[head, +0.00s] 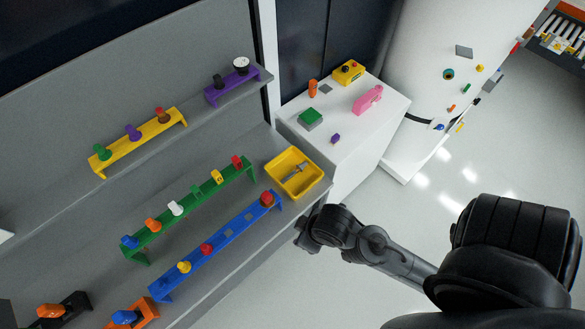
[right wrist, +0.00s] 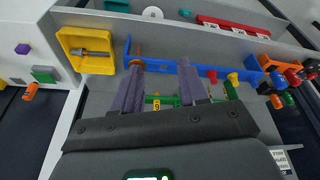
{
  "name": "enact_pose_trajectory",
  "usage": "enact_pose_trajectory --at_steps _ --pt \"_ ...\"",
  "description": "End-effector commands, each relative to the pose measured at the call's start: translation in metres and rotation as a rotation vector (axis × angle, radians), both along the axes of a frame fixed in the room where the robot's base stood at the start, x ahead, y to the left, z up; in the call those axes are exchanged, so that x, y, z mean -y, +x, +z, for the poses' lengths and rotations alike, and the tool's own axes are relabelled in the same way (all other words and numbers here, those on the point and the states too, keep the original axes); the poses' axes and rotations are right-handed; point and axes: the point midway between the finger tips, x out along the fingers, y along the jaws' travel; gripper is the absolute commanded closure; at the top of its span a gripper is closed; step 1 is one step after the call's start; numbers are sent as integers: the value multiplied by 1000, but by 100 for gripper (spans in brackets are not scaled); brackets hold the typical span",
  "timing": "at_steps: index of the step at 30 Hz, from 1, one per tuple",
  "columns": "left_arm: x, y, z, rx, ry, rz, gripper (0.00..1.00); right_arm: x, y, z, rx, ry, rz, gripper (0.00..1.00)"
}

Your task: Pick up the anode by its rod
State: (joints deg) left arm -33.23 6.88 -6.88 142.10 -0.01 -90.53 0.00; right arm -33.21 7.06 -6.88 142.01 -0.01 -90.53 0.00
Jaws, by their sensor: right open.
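A grey rod-shaped piece (head: 296,171), which may be the anode, lies in the yellow tray (head: 274,174) at the right end of the grey bench. In the right wrist view the piece (right wrist: 90,53) lies lengthwise in the tray (right wrist: 66,42), left of my fingers. My right gripper (head: 303,230) is near the bench's right edge, in front of the tray. In the right wrist view its two fingers (right wrist: 161,65) are apart with nothing held between them. They point toward the blue rack. My left gripper is not in view.
A blue rack (head: 215,246) with coloured pegs stands beside the tray, with a green rack (head: 190,208) behind it. Yellow (head: 137,142) and purple (head: 233,86) racks stand on the upper shelf. A white cabinet (head: 345,155) with several small objects adjoins the bench on the right.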

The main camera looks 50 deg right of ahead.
Motion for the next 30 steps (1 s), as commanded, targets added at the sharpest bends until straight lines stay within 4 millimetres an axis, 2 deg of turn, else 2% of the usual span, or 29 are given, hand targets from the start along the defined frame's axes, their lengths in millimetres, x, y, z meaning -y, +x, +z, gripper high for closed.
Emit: enact_pose_trajectory --at_steps 14,18,26,30 --pt "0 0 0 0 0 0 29 0 0 0 0 -1 1 57" --pt "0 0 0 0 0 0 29 0 0 0 1 2 -2 70" --pt "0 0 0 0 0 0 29 -1 1 1 4 8 -9 70" --pt "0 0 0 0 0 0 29 -1 1 1 6 27 -69 70"
